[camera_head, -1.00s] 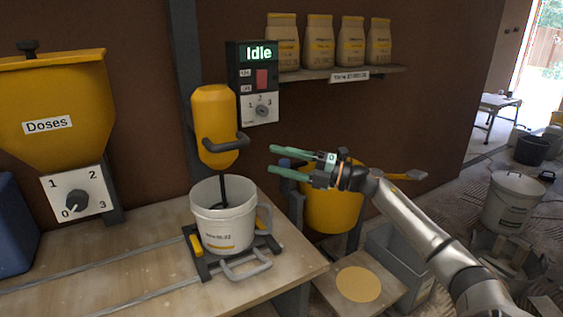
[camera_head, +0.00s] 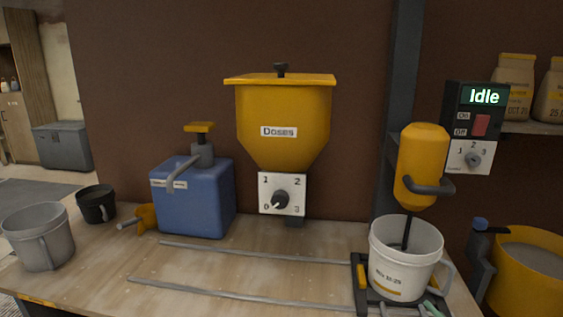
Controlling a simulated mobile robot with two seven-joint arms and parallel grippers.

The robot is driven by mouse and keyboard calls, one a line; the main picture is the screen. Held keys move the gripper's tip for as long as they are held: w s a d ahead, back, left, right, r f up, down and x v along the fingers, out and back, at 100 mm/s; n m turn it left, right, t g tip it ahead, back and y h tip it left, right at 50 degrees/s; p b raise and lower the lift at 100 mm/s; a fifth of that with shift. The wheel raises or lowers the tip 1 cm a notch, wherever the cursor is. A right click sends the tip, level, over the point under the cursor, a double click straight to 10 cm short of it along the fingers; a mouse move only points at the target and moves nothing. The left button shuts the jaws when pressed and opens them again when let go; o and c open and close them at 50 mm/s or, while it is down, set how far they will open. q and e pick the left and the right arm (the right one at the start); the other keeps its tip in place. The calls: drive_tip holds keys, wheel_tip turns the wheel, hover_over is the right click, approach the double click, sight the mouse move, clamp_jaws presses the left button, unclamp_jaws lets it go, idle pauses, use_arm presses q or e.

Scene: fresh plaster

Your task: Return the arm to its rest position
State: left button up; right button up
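Only greenish tips of what looks like my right gripper (camera_head: 432,309) show at the bottom edge, at lower right, just in front of the white bucket. The rest of that gripper and arm is out of the picture, so whether its fingers are apart is unclear. My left gripper is not in view. The white bucket (camera_head: 400,277) stands upright in a dark holder with yellow sides, under the yellow mixer (camera_head: 421,165), whose shaft reaches down into it. The mixer's control box (camera_head: 478,127) reads "Idle".
A yellow hopper (camera_head: 284,110) marked "Doses" has its dial at 0. A blue pump container (camera_head: 195,205) stands left of it. A grey bucket (camera_head: 38,240), a black cup (camera_head: 97,205) and a yellow scoop (camera_head: 146,218) sit at left. Two rails cross the bench (camera_head: 225,265); its middle is clear.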

drive_tip(key=s+a+f+m+g, duration=0.8)
drive_tip(key=s+a+f+m, duration=0.2)
drive_tip(key=s+a+f, duration=0.85)
use_arm(q)
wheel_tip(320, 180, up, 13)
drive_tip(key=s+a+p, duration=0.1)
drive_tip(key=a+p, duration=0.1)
drive_tip(key=p, duration=1.5)
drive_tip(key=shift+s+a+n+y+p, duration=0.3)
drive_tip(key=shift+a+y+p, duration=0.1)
use_arm(e)
wheel_tip(320, 180, up, 14)
drive_tip(key=s+h, duration=0.1)
drive_tip(key=s, duration=0.1)
drive_tip(key=shift+s+d+r+m, duration=0.2)
drive_tip(key=shift+s+r+m, duration=0.05)
drive_tip(key=shift+s+m, duration=0.1)
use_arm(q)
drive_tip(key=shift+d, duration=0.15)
